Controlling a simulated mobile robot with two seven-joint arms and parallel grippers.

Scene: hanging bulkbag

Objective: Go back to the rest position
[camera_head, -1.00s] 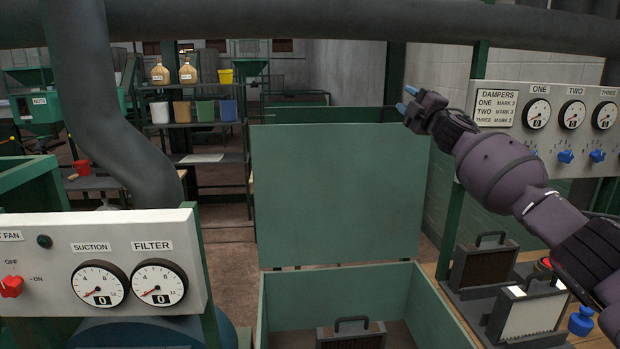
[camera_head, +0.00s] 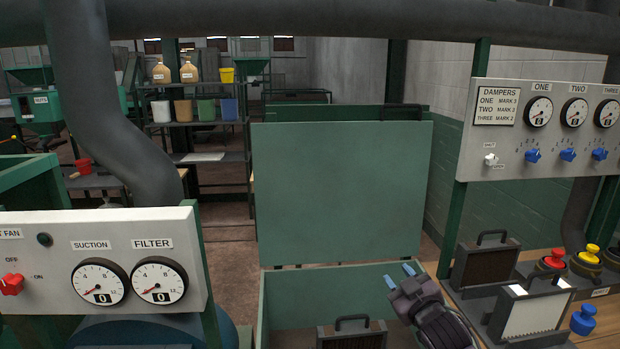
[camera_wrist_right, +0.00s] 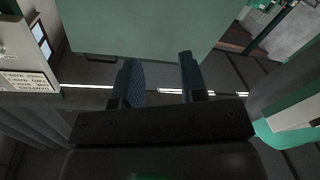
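My right gripper (camera_head: 400,276) is low in the head view, in front of the inside of the open green box (camera_head: 344,289). Its blue-tipped fingers are apart with nothing between them. In the right wrist view, the two dark fingers (camera_wrist_right: 156,80) also stand apart and empty, with a green panel beyond them. My left gripper is not in view.
The raised green lid (camera_head: 340,190) stands behind the box. A damper panel (camera_head: 510,150) is at the right, above a bench with filters (camera_head: 485,262) and coloured knobs (camera_head: 583,320). A gauge panel (camera_head: 60,235) is at the left. A large grey pipe (camera_head: 90,110) runs overhead and down.

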